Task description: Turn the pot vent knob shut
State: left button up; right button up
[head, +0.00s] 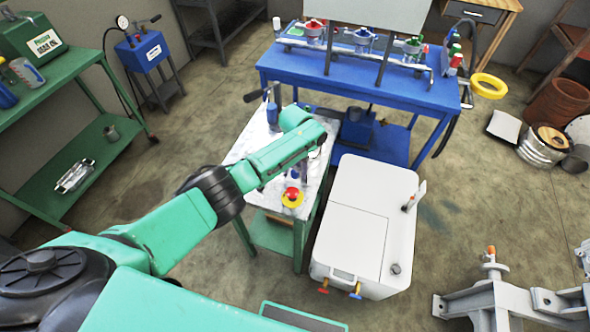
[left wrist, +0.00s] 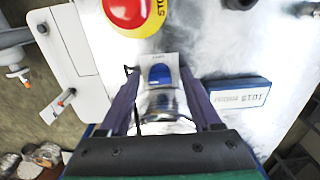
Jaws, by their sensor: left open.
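In the left wrist view, a blue rounded knob-like part (left wrist: 160,73) sits on a small pale plate with a metallic cylinder (left wrist: 163,103) just below it. My left gripper (left wrist: 160,82) is open, with one finger on each side of these parts. I cannot tell whether either finger touches them, or whether this is the pot vent knob. In the head view, my left gripper (head: 300,172) is low over the metal-topped table (head: 256,140), and my arm hides much of that spot. My right gripper is not in view.
A red stop button on a yellow base (head: 292,196) is close to the gripper. A white cabinet (head: 365,225) stands to the right. A blue bench (head: 400,88) behind carries several pots with coloured tops. A labelled blue block (left wrist: 240,97) lies right of the fingers.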

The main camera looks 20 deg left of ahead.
pick_arm(q)
grip_shut()
jog(key=shift+r+n, duration=0.1)
jog(key=shift+n, duration=0.3)
jog(key=n, duration=0.2)
jog(key=shift+n+p, duration=0.3)
jog(key=shift+p, duration=0.1)
jog(key=shift+n, duration=2)
jog(key=shift+w, duration=0.1)
